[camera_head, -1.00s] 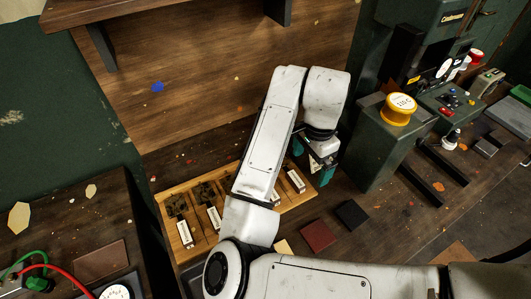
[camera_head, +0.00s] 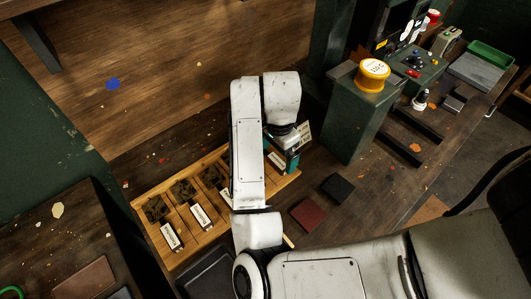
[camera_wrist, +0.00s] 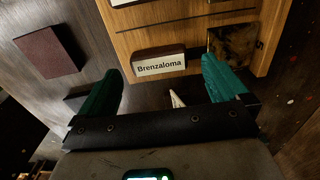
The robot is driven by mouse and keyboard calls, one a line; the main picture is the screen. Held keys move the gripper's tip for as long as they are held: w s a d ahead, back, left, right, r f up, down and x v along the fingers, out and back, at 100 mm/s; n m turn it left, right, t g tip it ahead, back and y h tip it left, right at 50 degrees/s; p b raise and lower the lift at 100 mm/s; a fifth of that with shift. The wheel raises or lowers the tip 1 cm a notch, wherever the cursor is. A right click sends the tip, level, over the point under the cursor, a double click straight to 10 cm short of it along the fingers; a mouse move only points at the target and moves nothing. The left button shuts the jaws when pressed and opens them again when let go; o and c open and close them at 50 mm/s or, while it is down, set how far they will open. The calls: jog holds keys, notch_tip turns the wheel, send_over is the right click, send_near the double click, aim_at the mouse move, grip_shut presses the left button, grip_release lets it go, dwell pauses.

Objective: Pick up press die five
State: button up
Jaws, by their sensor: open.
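A wooden tray (camera_head: 222,229) holds several dark, rough dies, each in its own compartment with a white label block in front. Three dies show in the head view: one at the left (camera_head: 155,208), one in the middle (camera_head: 183,190) and one further right (camera_head: 210,175). My gripper (camera_head: 284,152) is over the tray's right end, partly hidden by my arm. In the wrist view, my gripper (camera_wrist: 162,66) has its teal fingers wide apart and empty. The label block "Brenzaloma" (camera_wrist: 159,64) shows between and beyond them, and a brownish die (camera_wrist: 232,45) lies beyond the right finger.
A dark red square (camera_head: 308,214) and a black square (camera_head: 338,188) lie on the bench right of the tray. A green machine with a yellow knob (camera_head: 372,74) stands further right. A wooden back panel (camera_head: 190,75) rises behind the tray.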

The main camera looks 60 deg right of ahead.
jog(key=shift+f, duration=1.45)
jog(key=c, duration=0.9)
